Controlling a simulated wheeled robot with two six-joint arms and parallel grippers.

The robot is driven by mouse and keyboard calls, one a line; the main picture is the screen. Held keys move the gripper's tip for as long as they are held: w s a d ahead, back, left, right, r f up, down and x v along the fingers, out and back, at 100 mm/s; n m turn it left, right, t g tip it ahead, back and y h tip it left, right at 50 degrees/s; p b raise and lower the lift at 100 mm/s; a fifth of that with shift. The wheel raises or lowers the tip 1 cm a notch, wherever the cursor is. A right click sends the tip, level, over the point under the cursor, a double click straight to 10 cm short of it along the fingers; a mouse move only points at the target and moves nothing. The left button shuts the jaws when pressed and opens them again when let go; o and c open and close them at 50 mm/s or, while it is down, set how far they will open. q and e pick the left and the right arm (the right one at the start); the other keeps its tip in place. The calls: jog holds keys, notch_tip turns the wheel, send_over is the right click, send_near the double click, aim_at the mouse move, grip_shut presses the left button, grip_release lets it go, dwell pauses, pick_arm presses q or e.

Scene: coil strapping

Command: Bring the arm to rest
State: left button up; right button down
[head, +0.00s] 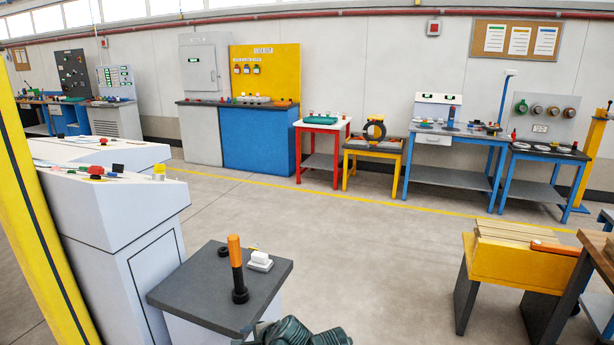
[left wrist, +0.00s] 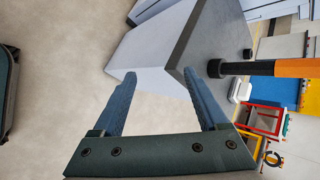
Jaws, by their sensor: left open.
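My left gripper (left wrist: 160,75) is open in the left wrist view, with nothing between its two blue-grey fingers. Part of my arm shows at the bottom edge of the head view, in front of the pedestal; the fingers cannot be made out there. A lever with an orange grip (head: 235,250) stands nearly upright on the dark-topped pedestal (head: 190,290). In the left wrist view the lever (left wrist: 295,68) lies sideways beyond the right finger, outside the jaws and apart from them. My right gripper is in neither view.
A white switch block (head: 260,260) sits on the pedestal beside the lever. A pale console (head: 110,215) stands left, behind a yellow post (head: 35,200). A yellow bench (head: 515,262) stands right. Open floor (head: 370,255) lies between.

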pick_arm(q)
jog(key=s+d+f+n+g+h, duration=0.55)
jog(key=s+d+n, duration=0.35)
jog(key=s, duration=0.4)
notch_tip(320, 180, up, 12)
jog(key=p, duration=1.2)
jog(key=shift+g+p, duration=0.35)
jog(key=shift+p, duration=0.05)
